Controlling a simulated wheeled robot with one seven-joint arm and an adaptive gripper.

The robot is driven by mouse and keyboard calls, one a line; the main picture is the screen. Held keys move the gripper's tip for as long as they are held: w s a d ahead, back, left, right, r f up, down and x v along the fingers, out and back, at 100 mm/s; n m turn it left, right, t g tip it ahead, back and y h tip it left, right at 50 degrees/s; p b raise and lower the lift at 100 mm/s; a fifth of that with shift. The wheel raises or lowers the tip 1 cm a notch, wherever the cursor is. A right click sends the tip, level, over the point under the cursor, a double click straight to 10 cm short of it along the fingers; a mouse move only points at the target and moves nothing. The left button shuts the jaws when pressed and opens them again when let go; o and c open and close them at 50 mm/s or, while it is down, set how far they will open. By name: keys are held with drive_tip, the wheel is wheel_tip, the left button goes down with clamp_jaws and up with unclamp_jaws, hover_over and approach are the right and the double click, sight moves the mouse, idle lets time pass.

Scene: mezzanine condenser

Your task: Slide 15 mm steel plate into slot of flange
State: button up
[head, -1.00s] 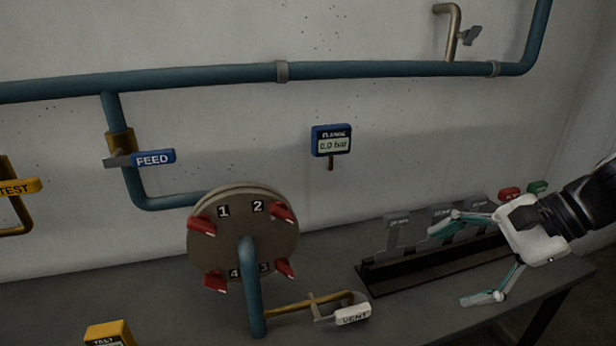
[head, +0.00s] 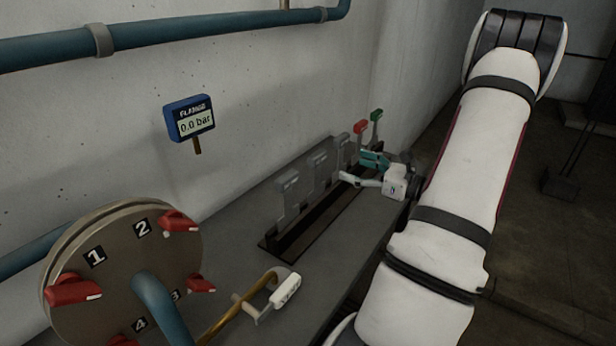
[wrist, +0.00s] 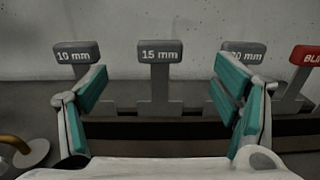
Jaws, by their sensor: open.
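The 15 mm steel plate (wrist: 160,75) stands upright in a dark rack (head: 268,246), its labelled grey head facing me in the wrist view. My gripper (wrist: 160,100) is open, its teal-padded fingers apart on either side of the 15 mm plate, with nothing between them touching. In the head view my gripper (head: 365,172) is at the far part of the rack. The flange (head: 62,262) is a round disc with numbered red clamps at the lower left of the head view. Its slot cannot be made out.
The 10 mm plate (wrist: 76,55) and a partly hidden 20 mm plate (wrist: 246,50) flank it. A red-headed plate (wrist: 306,58) stands farther right. The white VENT handle (head: 285,291) sits between flange and rack.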

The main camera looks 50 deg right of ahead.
sight(322, 156)
drive_tip(key=w, duration=0.8)
drive_tip(key=w+a, duration=0.1)
drive_tip(key=w, duration=0.3)
drive_tip(key=shift+f, duration=0.1)
clamp_jaws()
